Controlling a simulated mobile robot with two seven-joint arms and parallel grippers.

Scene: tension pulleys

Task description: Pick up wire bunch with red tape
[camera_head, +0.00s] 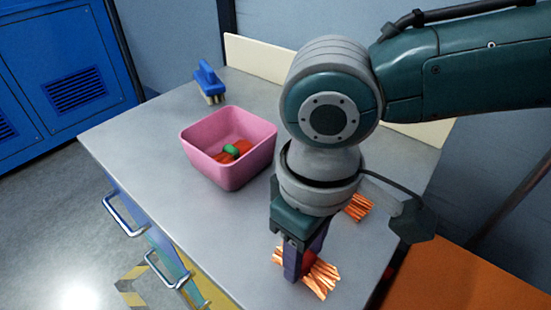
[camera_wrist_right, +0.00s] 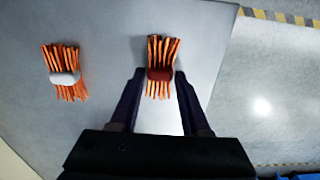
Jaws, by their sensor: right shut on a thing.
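The wire bunch with red tape (camera_head: 322,279) lies on the table near its front edge, its orange copper wires spread at both ends. My right gripper (camera_head: 300,265) is lowered over it with its fingers on either side of the red tape. In the right wrist view the same bunch (camera_wrist_right: 160,72) sits between the tips of my right gripper (camera_wrist_right: 158,82), which is shut on it. My left gripper is not in view.
Another wire bunch (camera_head: 357,207), with white tape in the right wrist view (camera_wrist_right: 65,78), lies farther back, partly hidden by my arm. A pink bin (camera_head: 232,170) holds a green-taped bunch (camera_head: 232,150). A blue brush (camera_head: 208,80) stands at the back left of the grey table (camera_head: 150,135).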

